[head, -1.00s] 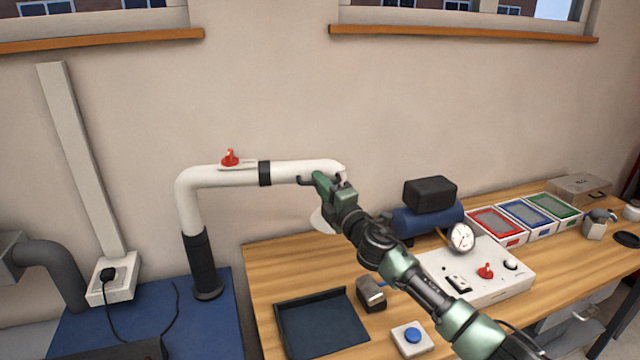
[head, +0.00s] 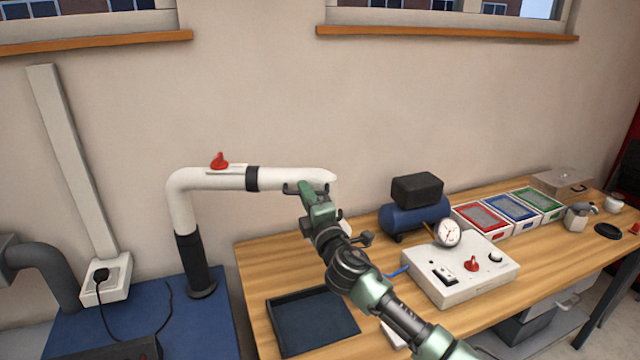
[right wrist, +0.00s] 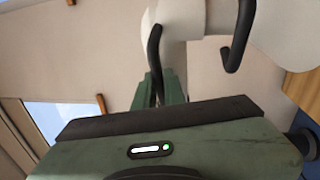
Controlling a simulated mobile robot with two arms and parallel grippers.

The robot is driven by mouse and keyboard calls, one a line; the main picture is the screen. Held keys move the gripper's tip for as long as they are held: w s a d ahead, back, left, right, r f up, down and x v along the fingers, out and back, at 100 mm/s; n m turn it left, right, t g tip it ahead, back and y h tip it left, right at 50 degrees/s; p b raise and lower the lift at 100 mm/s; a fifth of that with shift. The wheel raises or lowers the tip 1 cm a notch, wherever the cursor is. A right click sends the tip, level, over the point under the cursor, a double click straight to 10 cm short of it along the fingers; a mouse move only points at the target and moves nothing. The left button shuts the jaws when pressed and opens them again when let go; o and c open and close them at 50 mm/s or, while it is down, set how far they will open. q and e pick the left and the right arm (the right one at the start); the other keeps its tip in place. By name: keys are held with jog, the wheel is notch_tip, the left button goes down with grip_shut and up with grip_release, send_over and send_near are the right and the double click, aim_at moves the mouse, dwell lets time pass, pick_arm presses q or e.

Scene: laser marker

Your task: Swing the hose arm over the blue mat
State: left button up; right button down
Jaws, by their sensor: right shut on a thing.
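The hose arm (head: 215,180) is a white pipe rising from a black sleeve at the left and bending right, with a black band and a red valve handle on top. My right gripper (head: 309,190) is shut at its free end, where short black hooked bars show. In the right wrist view the white pipe (right wrist: 180,20) and two black bars show just beyond my green gripper. The gripper hides part of the pipe's end. A blue surface (head: 212,330) lies under the arm's base; I cannot tell whether it is the blue mat. My left gripper is not in view.
The wooden table (head: 262,268) holds a dark tray (head: 312,322), a white control box (head: 462,275), a blue compressor (head: 410,217), a gauge (head: 448,232) and red, blue and green-framed trays (head: 510,208). The wall behind the hose arm is clear.

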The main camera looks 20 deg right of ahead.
jog(key=s+a+m+h+b, duration=0.3)
jog(key=s+a+m+h, duration=0.1)
jog(key=s+a+h, duration=0.3)
jog(key=shift+s+a+m+g+h, duration=0.35)
jog(key=shift+s+a, duration=0.65)
jog(key=shift+s, duration=1)
jog(key=c, duration=1.5)
grip_release()
jog(key=b+v, duration=0.3)
jog(key=v, duration=0.4)
jog(key=shift+s+a+f, duration=0.15)
jog(key=shift+s+a, duration=0.05)
jog(key=shift+s, duration=0.15)
